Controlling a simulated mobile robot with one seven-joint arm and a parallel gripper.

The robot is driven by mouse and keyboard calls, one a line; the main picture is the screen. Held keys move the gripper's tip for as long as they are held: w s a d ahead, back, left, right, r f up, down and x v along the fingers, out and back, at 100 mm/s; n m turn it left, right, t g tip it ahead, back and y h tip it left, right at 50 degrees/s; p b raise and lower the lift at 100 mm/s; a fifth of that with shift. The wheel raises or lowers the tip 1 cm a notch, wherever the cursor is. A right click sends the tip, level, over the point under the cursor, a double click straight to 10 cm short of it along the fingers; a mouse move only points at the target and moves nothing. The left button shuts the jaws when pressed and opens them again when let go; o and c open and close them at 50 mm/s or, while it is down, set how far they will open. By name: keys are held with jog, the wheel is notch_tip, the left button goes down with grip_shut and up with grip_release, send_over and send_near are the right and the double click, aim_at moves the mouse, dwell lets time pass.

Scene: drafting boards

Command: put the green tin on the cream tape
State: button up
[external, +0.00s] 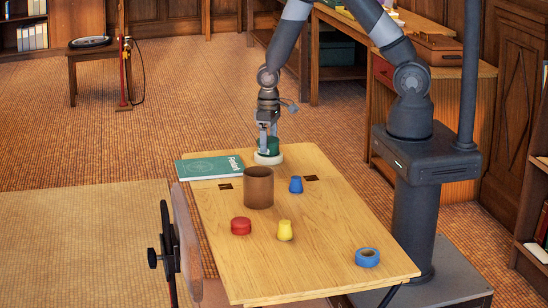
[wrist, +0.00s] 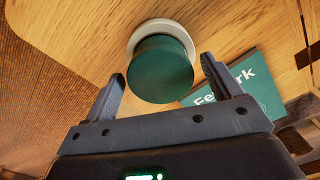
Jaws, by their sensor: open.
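The green tin (external: 272,146) stands on the cream tape (external: 268,158) at the far end of the table. The wrist view shows the tin (wrist: 160,70) over the tape (wrist: 148,29), whose pale rim shows past the tin's edge. My gripper (external: 267,134) is at the tin, pointing down from above. In the wrist view my gripper (wrist: 158,75) is open, with one finger on each side of the tin. A gap shows between the tin and each finger there. The tin's underside is hidden.
A green book (external: 210,167) lies left of the tape. A brown cup (external: 259,188) and a blue piece (external: 296,185) stand nearer. A red tin (external: 241,226), a yellow piece (external: 285,231) and blue tape (external: 367,257) are farther forward. The table's right side (external: 345,210) is clear.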

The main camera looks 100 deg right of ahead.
notch_tip(320, 180, up, 11)
notch_tip(320, 180, up, 15)
jog(key=n+t, duration=0.2)
jog(key=n, duration=0.1)
send_over(269, 140)
jog(key=s+a, duration=0.5)
jog(key=a, duration=0.4)
jog(key=s+a+r+n+t, duration=0.3)
jog(key=s+a+r, duration=0.5)
jog(key=s, duration=0.4)
jog(key=shift+r+t, duration=0.3)
jog(key=shift+r, duration=0.05)
